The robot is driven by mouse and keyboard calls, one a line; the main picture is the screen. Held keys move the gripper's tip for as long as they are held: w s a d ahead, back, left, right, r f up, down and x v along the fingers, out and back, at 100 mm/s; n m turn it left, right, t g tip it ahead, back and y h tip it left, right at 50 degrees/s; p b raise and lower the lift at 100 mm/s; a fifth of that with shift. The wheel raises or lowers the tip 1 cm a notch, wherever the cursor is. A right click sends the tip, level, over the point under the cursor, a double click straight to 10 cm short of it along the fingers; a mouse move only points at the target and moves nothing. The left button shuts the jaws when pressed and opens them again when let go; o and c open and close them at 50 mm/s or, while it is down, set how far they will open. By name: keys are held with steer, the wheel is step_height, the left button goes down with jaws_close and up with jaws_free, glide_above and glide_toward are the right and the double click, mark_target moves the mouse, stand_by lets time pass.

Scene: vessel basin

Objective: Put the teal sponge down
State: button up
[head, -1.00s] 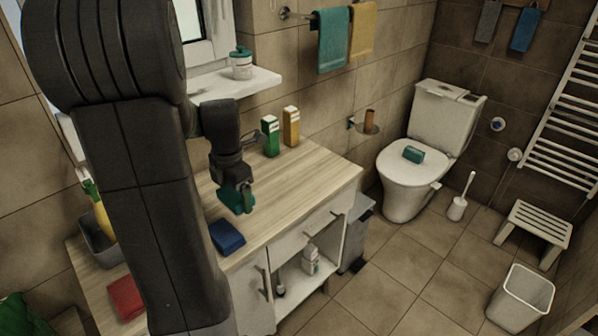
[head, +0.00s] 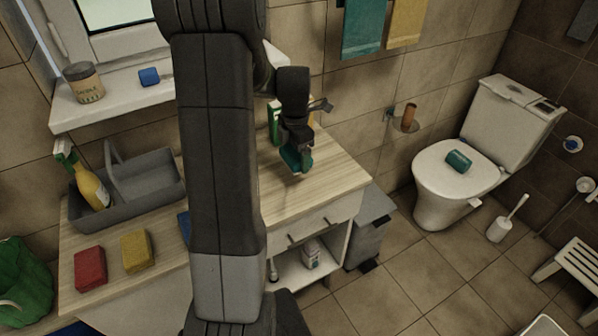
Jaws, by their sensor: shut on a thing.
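The teal sponge (head: 294,160) is held in my gripper (head: 298,148), which is shut on it. It is over the right part of the wooden counter (head: 325,185), apparently a little above the surface; the exact gap is hard to tell. Part of the sponge is hidden by the fingers. A second teal block (head: 459,161), similar in colour, lies on the closed toilet lid (head: 438,187).
A red sponge (head: 90,269) and yellow sponge (head: 136,251) lie on the counter's left part, near a grey caddy (head: 150,190) with a spray bottle (head: 92,188). A blue sponge (head: 184,226) is mostly hidden behind my arm. Bottles stand behind my gripper.

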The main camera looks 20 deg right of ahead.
mark_target(295, 153)
step_height(295, 153, down, 7)
steer(key=shift+f+p, duration=0.15)
steer(key=shift+p, duration=0.2)
steer(key=shift+f, duration=0.15)
steer(key=o, duration=1)
steer(key=shift+c, duration=0.2)
step_height(295, 153, up, 12)
steer(key=shift+r+b, duration=0.2)
steer(key=shift+b, duration=0.2)
steer(key=shift+f, duration=0.15)
